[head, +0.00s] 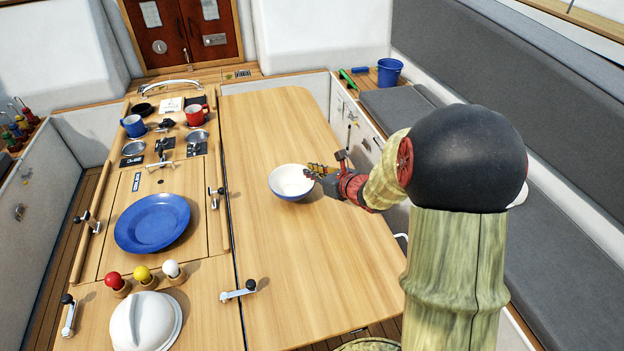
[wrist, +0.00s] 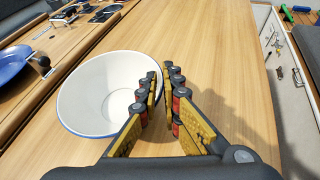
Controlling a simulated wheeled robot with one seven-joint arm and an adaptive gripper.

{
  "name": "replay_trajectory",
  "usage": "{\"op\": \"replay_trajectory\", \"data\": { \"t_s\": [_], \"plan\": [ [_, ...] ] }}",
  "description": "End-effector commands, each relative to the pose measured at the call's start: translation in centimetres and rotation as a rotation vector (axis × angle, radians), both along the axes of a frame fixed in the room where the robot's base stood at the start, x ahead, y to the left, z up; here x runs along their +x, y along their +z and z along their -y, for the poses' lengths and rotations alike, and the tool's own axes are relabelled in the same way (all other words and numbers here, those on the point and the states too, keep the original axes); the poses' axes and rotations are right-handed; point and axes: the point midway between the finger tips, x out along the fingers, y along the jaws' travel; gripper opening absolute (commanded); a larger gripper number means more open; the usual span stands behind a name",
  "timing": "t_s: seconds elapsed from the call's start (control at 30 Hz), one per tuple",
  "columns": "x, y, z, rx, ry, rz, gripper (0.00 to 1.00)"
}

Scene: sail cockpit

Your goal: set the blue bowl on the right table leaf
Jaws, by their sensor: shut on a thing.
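The blue bowl (head: 290,195) is white inside and blue outside. It is upright at the middle of the right table leaf (head: 290,270), near its left-right centre. I cannot tell whether its base touches the wood or hangs just above it. My gripper (head: 312,171) comes from the right and is shut on the bowl's right rim. In the wrist view the bowl (wrist: 90,95) is left of the fingers, and my gripper (wrist: 162,85) has its fingertips at the rim. The fingers hide part of that rim.
A metal latch (head: 238,291) sits near the front seam. The leaf around the bowl is clear. A blue bucket (head: 389,72) stands behind right.

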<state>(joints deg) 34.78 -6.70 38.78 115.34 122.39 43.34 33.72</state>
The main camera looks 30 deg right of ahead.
Motion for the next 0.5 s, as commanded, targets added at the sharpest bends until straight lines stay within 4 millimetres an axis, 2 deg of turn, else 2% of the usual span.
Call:
{"op": "replay_trajectory", "data": {
  "t_s": [0.03,0.1,0.5],
  "plan": [
    [-0.1,-1.1,0.0,0.003,0.0,-0.002,0.0],
    [0.0,-1.9,0.0,0.003,-0.001,-0.001,0.0],
    [0.0,-2.3,0.0,0.001,0.0,0.001,0.0]
  ]
}}
